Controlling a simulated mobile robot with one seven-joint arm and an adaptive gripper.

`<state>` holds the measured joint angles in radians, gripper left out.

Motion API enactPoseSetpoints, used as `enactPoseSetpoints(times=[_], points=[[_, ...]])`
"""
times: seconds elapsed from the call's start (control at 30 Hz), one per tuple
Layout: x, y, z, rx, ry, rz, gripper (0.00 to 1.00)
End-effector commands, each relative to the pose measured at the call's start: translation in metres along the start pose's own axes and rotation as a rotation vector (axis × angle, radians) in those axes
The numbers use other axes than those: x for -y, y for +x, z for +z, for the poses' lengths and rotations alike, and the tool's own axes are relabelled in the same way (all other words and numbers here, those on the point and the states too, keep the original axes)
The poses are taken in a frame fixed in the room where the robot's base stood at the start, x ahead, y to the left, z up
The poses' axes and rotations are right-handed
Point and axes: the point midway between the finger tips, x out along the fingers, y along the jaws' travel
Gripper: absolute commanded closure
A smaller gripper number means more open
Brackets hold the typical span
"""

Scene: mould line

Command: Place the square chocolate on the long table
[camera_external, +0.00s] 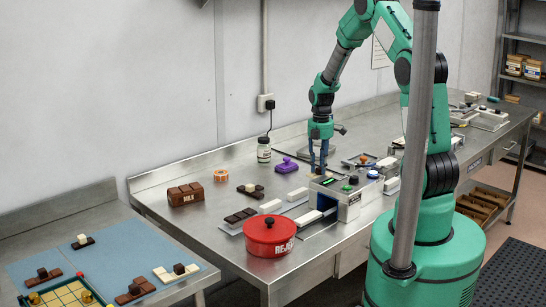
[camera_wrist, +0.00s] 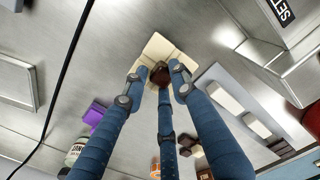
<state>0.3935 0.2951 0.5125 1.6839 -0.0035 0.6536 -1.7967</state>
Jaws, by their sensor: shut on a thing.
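My gripper (camera_external: 319,171) points down over the long steel table (camera_external: 222,220), beside the grey button box. In the wrist view, its three blue fingers (camera_wrist: 160,80) are closed around a small dark brown block (camera_wrist: 161,74). This block appears to sit on a cream, square, segmented piece (camera_wrist: 160,47), which looks like the square chocolate. The fingertips cover part of it. In the external view the piece is hidden or too small to make out. I cannot tell whether it touches the table.
The grey button box (camera_external: 349,208) stands close to my gripper. A red pot (camera_external: 269,239), white bars (camera_external: 269,207), dark chocolates (camera_external: 241,215), a purple object (camera_external: 287,166) and a white jar (camera_external: 263,152) stand around. A side table (camera_external: 100,219) holds more chocolates. Bare steel shows left of the pot.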

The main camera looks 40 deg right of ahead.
Motion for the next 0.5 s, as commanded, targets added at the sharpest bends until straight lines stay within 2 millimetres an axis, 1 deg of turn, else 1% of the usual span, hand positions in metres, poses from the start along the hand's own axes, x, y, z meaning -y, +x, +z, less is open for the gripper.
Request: enactPoseSetpoints(times=[0.27,0.37,0.5], points=[[0.0,0.001,0.0,0.0,0.0,-0.001,1.0],[0.001,0.008,0.0,-0.001,0.0,-0.002,1.0],[0.001,0.025,0.0,-0.001,0.0,-0.003,1.0]])
